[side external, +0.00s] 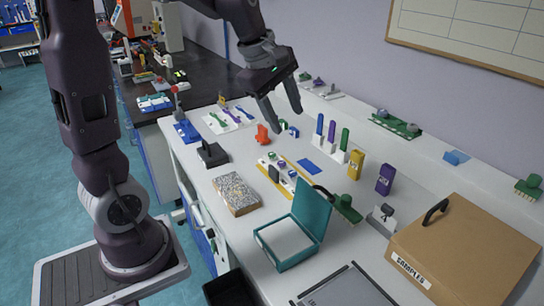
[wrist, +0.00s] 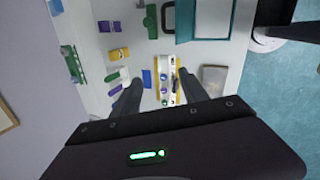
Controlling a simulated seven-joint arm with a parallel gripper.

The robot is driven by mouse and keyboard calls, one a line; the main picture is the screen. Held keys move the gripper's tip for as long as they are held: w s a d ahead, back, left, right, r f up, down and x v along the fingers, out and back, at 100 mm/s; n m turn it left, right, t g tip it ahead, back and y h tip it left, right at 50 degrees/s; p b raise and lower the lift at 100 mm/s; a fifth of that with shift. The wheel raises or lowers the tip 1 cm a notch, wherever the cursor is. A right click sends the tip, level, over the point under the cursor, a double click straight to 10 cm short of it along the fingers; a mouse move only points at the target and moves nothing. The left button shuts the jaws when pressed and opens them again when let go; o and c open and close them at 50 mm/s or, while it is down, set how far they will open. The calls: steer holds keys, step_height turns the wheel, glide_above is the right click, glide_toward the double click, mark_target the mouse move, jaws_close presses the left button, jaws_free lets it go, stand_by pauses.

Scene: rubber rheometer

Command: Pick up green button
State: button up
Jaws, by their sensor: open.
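A white panel with yellow edges (side external: 272,179) lies near the middle of the bench and carries several small round buttons in a row. It also shows in the wrist view (wrist: 178,62), between my fingers. The buttons are small; one at the near end of the row (wrist: 164,102) looks greenish, but its colour is hard to tell. My gripper (side external: 284,112) is open and empty, pointing down, well above the bench near the panel. In the wrist view, its two fingers (wrist: 160,78) stand apart on either side of the panel.
An orange-red part (side external: 262,134) stands behind the panel. A blue plate (side external: 309,166), upright coloured handles (side external: 332,133) and a yellow block (side external: 356,165) are to its right. A speckled block (side external: 236,194) and open teal box (side external: 310,212) lie nearer. A cardboard samples box (side external: 465,250) fills the right.

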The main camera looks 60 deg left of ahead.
steer(key=w+a+f+n, duration=0.7)
steer(key=a+f+n, duration=0.35)
steer(key=a, duration=0.25)
steer(key=n+g+y, duration=0.1)
steer(key=n, duration=0.6)
glide_toward(272, 154)
steer(key=shift+n, duration=0.35)
steer(key=x, duration=0.7)
steer(key=shift+w+a+f, duration=0.1)
steer(key=shift+f, duration=0.25)
jaws_close()
